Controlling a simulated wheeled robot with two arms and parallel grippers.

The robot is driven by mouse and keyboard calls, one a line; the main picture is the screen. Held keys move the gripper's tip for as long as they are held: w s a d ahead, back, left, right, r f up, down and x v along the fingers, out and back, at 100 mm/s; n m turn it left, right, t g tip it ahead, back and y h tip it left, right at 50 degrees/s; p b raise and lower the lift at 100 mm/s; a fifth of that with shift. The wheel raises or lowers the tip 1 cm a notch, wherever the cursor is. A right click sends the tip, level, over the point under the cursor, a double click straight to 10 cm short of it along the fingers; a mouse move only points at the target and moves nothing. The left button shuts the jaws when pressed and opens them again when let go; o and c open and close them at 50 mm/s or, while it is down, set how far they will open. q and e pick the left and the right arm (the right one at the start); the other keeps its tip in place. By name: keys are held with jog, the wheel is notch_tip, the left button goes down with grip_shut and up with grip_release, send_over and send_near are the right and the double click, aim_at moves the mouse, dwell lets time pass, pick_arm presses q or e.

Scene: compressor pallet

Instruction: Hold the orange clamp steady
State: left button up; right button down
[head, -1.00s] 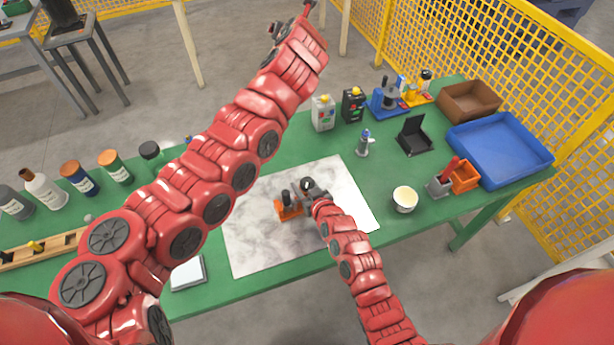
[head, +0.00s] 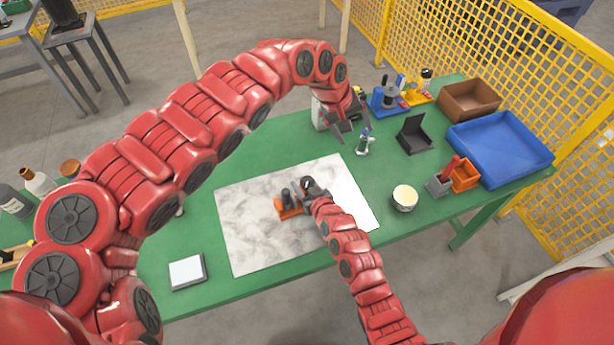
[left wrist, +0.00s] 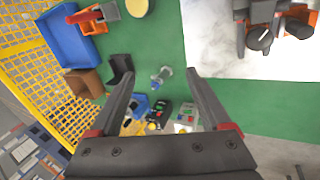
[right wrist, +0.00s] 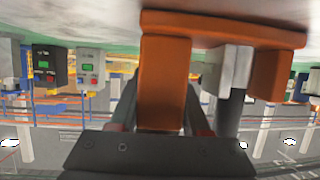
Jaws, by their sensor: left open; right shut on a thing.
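The orange clamp (head: 287,211) rests on the white marbled sheet, partly hidden by my right gripper (head: 304,191) and a dark part standing on it. In the right wrist view, an orange upright of the clamp (right wrist: 165,80) stands between the fingers, and my right gripper is shut on it. My left gripper (head: 352,135) is open and empty, above the table back and right of the clamp.
The marbled sheet (head: 250,235) lies on the green table (head: 300,145). A cream-topped cup (head: 405,198), black stand (head: 414,135), orange bin (head: 465,176), blue tray (head: 500,150) and brown box (head: 470,100) stand to the right. A white-topped square (head: 187,271) lies at front left.

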aim_at(307, 180)
pick_arm(q)
jog(key=s+a+f+g+y, duration=0.1)
jog(key=a+f+y, duration=0.1)
jog(key=a, duration=0.4)
jog(key=s+a+f+g+y, duration=0.1)
jog(key=s+a+f+y, duration=0.15)
jog(key=a, duration=0.35)
jog(key=f, duration=0.9)
jog(key=shift+w+d+f, duration=0.1)
jog(key=shift+w+d, duration=0.2)
jog(key=shift+d, duration=0.05)
jog(key=shift+a+f, duration=0.1)
jog(key=shift+f, duration=0.85)
grip_shut()
